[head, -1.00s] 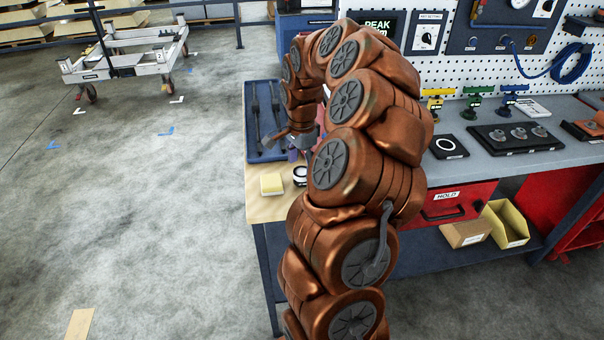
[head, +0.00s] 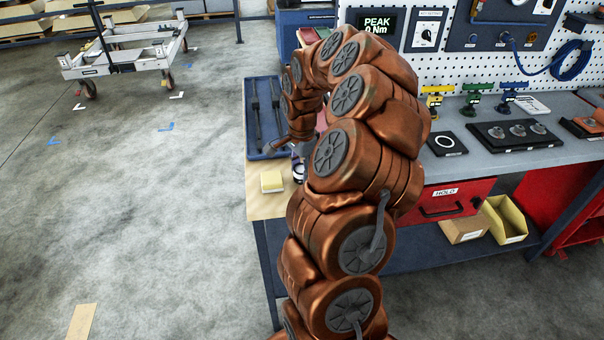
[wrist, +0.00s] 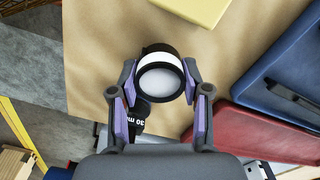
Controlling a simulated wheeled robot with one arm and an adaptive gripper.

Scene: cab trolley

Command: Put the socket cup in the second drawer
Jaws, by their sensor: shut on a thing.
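The socket cup (wrist: 160,78), a short cylinder with a black rim and white band, is between my gripper's (wrist: 162,88) purple-padded fingers in the wrist view. The gripper is shut on it, above the tan board. A cup with a white and black band also shows in the head view (head: 298,172), beside my arm. My gripper is mostly hidden there. A red drawer (head: 470,208) labelled HOLD is under the bench and looks closed. I cannot tell which drawer is the second one.
A yellow block (head: 272,181) lies on the bench's tan end. A blue tray (head: 262,85) with dark tools lies behind it. A red tray (wrist: 255,132) is close to my gripper.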

